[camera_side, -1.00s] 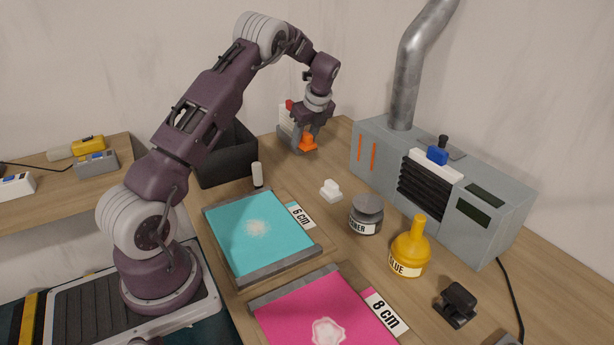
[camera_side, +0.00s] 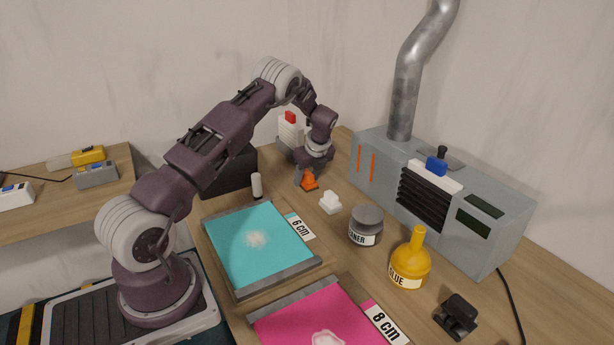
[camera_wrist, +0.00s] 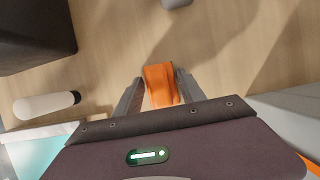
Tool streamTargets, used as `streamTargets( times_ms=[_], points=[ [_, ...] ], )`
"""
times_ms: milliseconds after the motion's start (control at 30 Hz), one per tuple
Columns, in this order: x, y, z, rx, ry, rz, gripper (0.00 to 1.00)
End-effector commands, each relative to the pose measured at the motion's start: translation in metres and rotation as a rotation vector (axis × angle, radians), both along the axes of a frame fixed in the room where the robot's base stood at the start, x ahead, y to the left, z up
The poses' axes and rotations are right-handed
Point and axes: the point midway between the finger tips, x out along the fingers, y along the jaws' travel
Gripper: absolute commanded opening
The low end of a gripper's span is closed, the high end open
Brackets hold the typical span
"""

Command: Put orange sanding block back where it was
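The orange sanding block (camera_side: 309,182) is between the fingers of my gripper (camera_side: 308,181), low over the back part of the wooden table. In the wrist view the orange block (camera_wrist: 161,85) sits between the two grey fingers of my gripper (camera_wrist: 157,95), which press close on both its sides. The block's far end sticks out past the fingertips. I cannot tell for sure whether its underside touches the table.
A black bin (camera_side: 228,172) and a white upright marker (camera_side: 257,186) stand left of my gripper. A small white block (camera_side: 330,203) and a grey jar (camera_side: 366,225) are in front. A grey machine (camera_side: 450,200) stands right. A red-topped white-grey item (camera_side: 291,132) is behind.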

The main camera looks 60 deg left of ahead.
Motion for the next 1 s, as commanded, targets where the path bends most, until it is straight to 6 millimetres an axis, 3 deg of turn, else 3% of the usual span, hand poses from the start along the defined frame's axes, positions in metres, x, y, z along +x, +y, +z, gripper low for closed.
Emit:
streamTargets(
  times_ms=[67,433,800,1000],
  points=[
    [0.0,0.0,0.0,0.0,0.0,0.0,0.63],
    [0.001,-0.002,0.009,0.001,-0.003,0.0,0.63],
    [0.001,-0.038,0.094,0.001,-0.004,-0.001,0.63],
    [-0.001,-0.051,0.12,-0.005,-0.017,0.017,0.63]
  ],
)
